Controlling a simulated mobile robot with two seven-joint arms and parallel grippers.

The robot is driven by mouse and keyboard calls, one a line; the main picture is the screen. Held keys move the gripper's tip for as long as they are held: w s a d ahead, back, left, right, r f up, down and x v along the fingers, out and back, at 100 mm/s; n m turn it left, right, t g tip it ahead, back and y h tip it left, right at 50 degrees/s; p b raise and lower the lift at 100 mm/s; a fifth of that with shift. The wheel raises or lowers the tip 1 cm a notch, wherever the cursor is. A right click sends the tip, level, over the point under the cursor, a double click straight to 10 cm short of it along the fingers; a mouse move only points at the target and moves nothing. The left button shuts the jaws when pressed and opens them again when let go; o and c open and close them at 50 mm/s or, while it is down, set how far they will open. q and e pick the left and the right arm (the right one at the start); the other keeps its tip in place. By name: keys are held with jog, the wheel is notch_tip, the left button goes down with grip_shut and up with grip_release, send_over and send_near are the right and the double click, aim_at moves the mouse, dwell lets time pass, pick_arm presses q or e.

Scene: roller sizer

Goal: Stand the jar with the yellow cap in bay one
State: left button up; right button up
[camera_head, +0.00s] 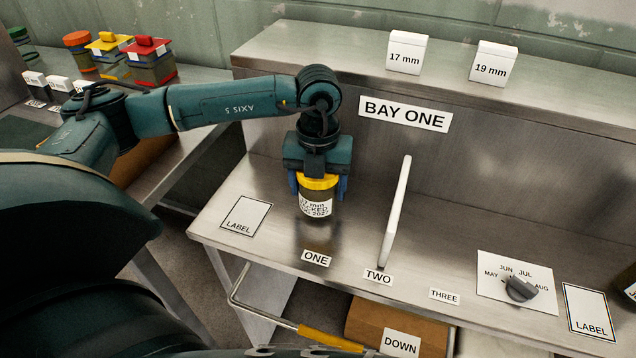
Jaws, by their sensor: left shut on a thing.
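The jar is over the steel bench, behind the "ONE" tag (317,258) and below the "BAY ONE" sign (405,113). I cannot tell whether its base touches the bench. My right gripper is not in view.
A white upright divider (396,212) stands right of the jar, behind the "TWO" tag (378,276). A dial (519,289) sits further right. Other jars (151,62) with coloured caps stand on the left bench. The surface left of the jar holds only a flat "LABEL" card (245,216).

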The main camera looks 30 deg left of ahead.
pick_arm(q)
jog(key=o, duration=1.2)
notch_tip(320, 180, up, 12)
jog(key=shift+r, duration=0.1)
